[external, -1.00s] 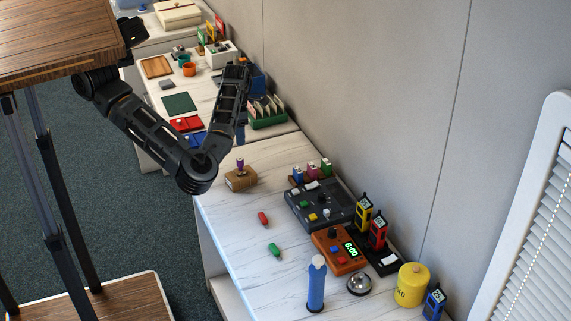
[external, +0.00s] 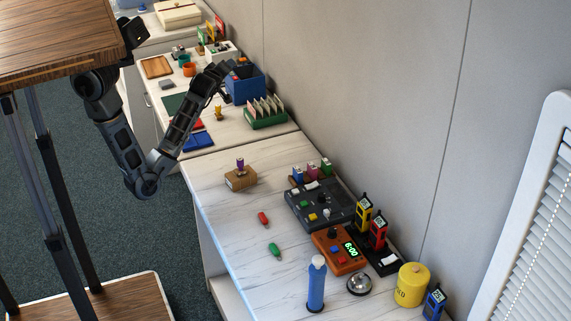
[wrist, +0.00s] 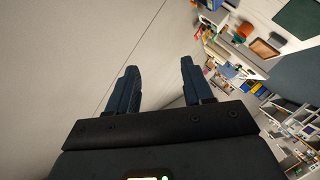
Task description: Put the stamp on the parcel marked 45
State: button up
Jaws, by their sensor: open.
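A small brown box (external: 240,180) stands on the near white table. A purple-handled stamp (external: 240,164) is upright on top of it. I cannot read a number on this box, so I cannot tell whether it is the parcel marked 45. My gripper (wrist: 158,75) is open and empty in the wrist view, its two dark blue fingers apart against a blank grey wall. In the external view my arm reaches over the far table toward the blue box (external: 246,88), well away from the purple-handled stamp; the fingertips are too small there to make out.
Three small coloured items (external: 312,172) stand behind a dark control panel (external: 320,205). A green file holder (external: 266,114) stands by the wall. Red and green markers lie on otherwise clear tabletop.

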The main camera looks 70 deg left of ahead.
jog(key=s+d+f+m+t+h, duration=0.3)
jog(key=s+d+f+m+h, duration=0.25)
jog(key=s+f+m, duration=0.35)
jog(key=s+d+f+m+t+h, duration=0.3)
jog(key=s+d+f+m+h, duration=0.3)
jog(key=m, duration=0.4)
jog(key=s+d+r, duration=0.1)
jog(key=s+d, duration=0.5)
jog(key=s, duration=0.3)
jog(key=s+d+m, duration=0.1)
jog(key=s+d, duration=0.5)
jog(key=s, duration=0.4)
jog(key=shift+r+g+h, duration=0.35)
jog(key=shift+g, duration=0.05)
